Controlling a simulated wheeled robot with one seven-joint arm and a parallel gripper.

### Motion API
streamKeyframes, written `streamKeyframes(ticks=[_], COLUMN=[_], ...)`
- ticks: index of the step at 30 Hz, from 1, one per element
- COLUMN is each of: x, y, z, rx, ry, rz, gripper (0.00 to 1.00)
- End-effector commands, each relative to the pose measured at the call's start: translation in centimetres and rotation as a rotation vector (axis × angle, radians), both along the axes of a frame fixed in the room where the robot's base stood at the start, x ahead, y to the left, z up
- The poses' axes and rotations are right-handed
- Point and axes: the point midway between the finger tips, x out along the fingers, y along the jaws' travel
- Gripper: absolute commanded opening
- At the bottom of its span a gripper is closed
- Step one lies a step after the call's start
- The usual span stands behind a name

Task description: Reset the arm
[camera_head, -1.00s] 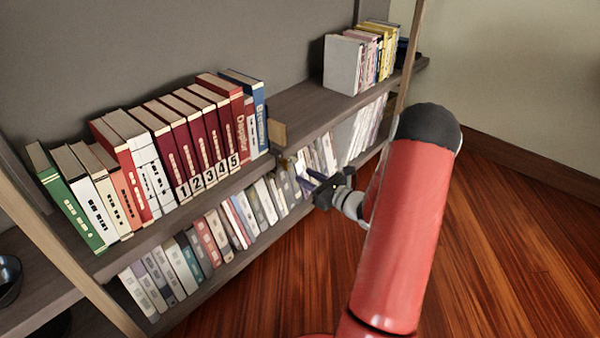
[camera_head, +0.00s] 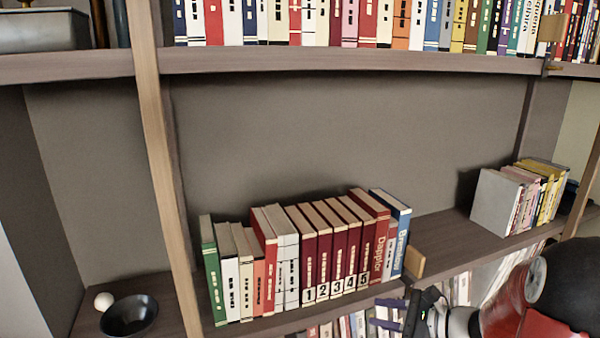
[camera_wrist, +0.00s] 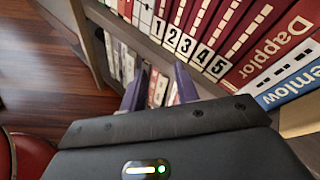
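My gripper (camera_head: 380,313) is at the lower right in the head view, in front of the shelf edge below the row of books. In the wrist view its two bluish fingers (camera_wrist: 158,85) stand apart with nothing between them. Part of my red arm shows at the lower right of the head view. The red volumes numbered 1 to 5 (camera_head: 335,245) stand on the middle shelf, close beyond the fingers in the wrist view.
A blue book (camera_head: 400,235) and a wooden bookend (camera_head: 414,263) close the row's right end. More books (camera_head: 530,195) stand farther right. A dark bowl (camera_head: 130,316) and a white ball (camera_head: 104,301) are at left. An upper shelf (camera_head: 340,61) spans the top.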

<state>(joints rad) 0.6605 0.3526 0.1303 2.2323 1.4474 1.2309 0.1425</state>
Motion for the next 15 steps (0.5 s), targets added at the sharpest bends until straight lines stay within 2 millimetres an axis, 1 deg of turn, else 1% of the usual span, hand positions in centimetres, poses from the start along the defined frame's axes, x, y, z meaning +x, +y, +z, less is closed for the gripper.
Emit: streamKeyframes(ticks=[1, 2, 3, 5, 6, 8, 9, 10, 13, 15], x=[-1.8, -2.9, -4.4, -6.7, -8.3, -10.5, -12.0, -13.0, -16.1, -18.0], y=[2.4, 3.6, 4.8, 6.4, 7.2, 8.0, 8.2, 8.3, 8.1, 7.5], z=[1.9, 2.5, 3.1, 4.1, 4.6, 5.5, 6.0, 6.4, 7.9, 8.9], rx=[-0.111, -0.173, -0.262, -0.391, -0.479, -0.612, -0.703, -0.769, -0.997, -1.157], ry=[-0.028, -0.042, -0.062, -0.096, -0.121, -0.166, -0.198, -0.222, -0.315, -0.386], rz=[0.109, 0.171, 0.251, 0.366, 0.442, 0.546, 0.614, 0.662, 0.811, 0.901], gripper=[0.31, 0.31, 0.31, 0.31, 0.31, 0.31, 0.31, 0.31, 0.31, 0.31])
